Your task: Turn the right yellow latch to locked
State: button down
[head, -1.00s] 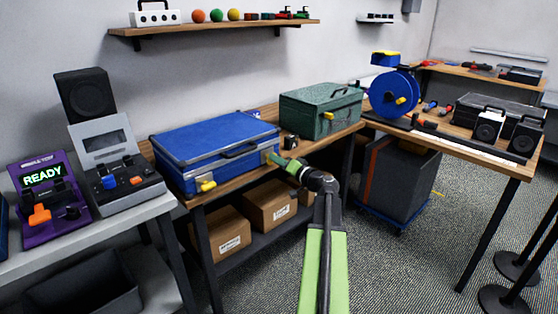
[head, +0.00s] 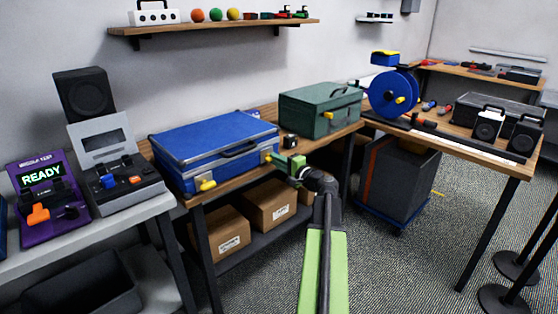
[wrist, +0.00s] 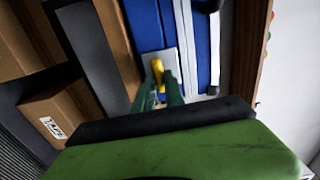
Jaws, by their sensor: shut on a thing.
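The blue case (head: 205,147) lies closed on the wooden bench. Its right yellow latch (head: 267,156) is on the front face at the right end, partly hidden by my gripper (head: 273,158). In the wrist view, the yellow latch (wrist: 158,72) stands on a pale plate between my two green fingertips (wrist: 161,84), and the gripper is shut on it. The left yellow latch (head: 207,185) is on the same front face, apart from my gripper. The exact angle of the held latch is hard to read.
A green case (head: 322,110) stands right of the blue one, with a small dark object (head: 290,141) near its front. Cardboard boxes (head: 270,207) sit on the shelf below. Open floor lies in front of the bench.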

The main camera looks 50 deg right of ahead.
jog(key=shift+f, duration=0.1)
dwell(0.5)
jog(key=c, duration=1.4)
grip_release()
jog(key=shift+s, duration=0.1)
jog(key=s+a, duration=0.1)
jog(key=s, duration=1.6)
jog(key=shift+s, duration=0.15)
jog(key=shift+a, duration=0.1)
